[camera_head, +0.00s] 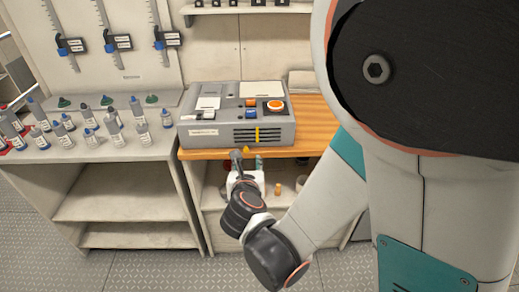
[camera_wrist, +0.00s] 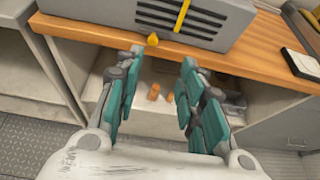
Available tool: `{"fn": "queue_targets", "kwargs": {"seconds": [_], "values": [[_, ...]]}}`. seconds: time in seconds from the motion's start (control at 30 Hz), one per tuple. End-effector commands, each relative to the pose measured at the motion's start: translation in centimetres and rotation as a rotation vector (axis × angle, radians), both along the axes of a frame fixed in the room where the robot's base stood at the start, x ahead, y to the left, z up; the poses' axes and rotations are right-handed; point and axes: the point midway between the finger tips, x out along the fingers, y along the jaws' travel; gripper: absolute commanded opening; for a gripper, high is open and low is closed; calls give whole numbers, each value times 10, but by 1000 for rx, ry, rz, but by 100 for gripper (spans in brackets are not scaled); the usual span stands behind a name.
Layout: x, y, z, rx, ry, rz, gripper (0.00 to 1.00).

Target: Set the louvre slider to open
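The louvre (camera_head: 245,136) is a set of dark horizontal slots on the front of a grey box (camera_head: 190,131). A yellow upright slider (camera_head: 257,135) crosses the slots. In the wrist view the slider (camera_wrist: 182,14) stands over the slots (camera_wrist: 205,20), with a yellow knob (camera_wrist: 152,40) near the box's lower edge. My gripper (camera_wrist: 158,68) is open and empty, its teal fingers apart. In the head view my gripper (camera_head: 247,162) is in front of and below the louvre, near the wooden top's front edge. The fingers look clear of the slider.
The box stands on a wooden worktop (camera_head: 310,117) above an open shelf holding small orange items (camera_wrist: 153,91). Several bottles (camera_head: 113,117) stand on the bench at left. Calipers (camera_head: 70,45) hang behind.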

Motion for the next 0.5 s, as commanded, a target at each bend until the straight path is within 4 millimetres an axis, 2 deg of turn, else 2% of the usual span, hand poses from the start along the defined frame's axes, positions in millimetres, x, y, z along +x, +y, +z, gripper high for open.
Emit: {"fn": "queue_targets", "kwargs": {"seconds": [0.03,0.1,0.23,0.5], "values": [[-3,10,-4,10,-11,22,36],[-3,16,-4,19,-21,35,36],[6,16,-7,23,-23,36,36],[49,13,-25,22,-22,33,36]]}}
